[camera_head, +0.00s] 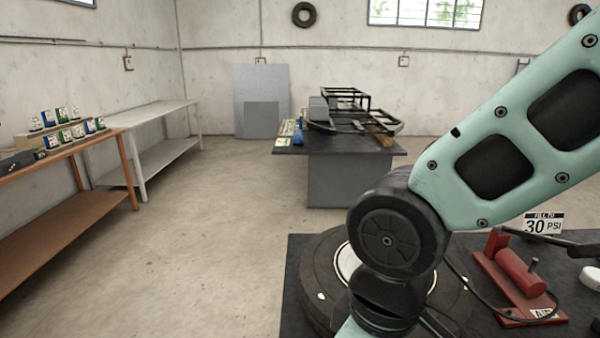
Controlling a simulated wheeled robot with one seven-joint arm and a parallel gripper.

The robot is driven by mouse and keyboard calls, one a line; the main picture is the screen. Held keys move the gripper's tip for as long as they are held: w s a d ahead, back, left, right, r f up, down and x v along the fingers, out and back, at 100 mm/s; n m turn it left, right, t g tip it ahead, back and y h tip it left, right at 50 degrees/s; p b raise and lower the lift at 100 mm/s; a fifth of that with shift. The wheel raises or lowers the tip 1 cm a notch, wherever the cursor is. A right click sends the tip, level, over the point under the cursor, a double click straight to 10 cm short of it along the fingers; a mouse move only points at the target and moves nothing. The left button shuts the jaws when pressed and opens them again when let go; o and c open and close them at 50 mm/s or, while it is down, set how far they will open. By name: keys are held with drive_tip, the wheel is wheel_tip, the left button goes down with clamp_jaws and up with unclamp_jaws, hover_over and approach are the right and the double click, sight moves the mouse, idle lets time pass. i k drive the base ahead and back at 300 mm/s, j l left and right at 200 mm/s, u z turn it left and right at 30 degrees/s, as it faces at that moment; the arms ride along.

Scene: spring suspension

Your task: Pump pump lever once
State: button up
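The red pump (520,272) sits on a dark table at the lower right, with a red cylinder on a flat red base. A long dark bar (548,240) above the pump's far end looks like the pump lever; it slopes slightly down to the right. A thin black hose (478,300) curves from the pump toward a tyre (318,285) lying flat on the table. My mint-green arm crosses the right side, bends at a black joint and goes down out of the bottom edge. My gripper is not in view.
A white round object (591,278) lies at the right edge. The dark table's (296,247) left edge borders open floor. Another table (392,160) and side benches (70,205) stand farther away.

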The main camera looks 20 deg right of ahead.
sight(575, 250)
drive_tip(key=z, duration=1.55)
drive_tip(key=i+l+u, duration=0.2)
drive_tip(key=l, duration=0.2)
drive_tip(key=l+u, duration=0.2)
drive_tip(key=l, duration=0.25)
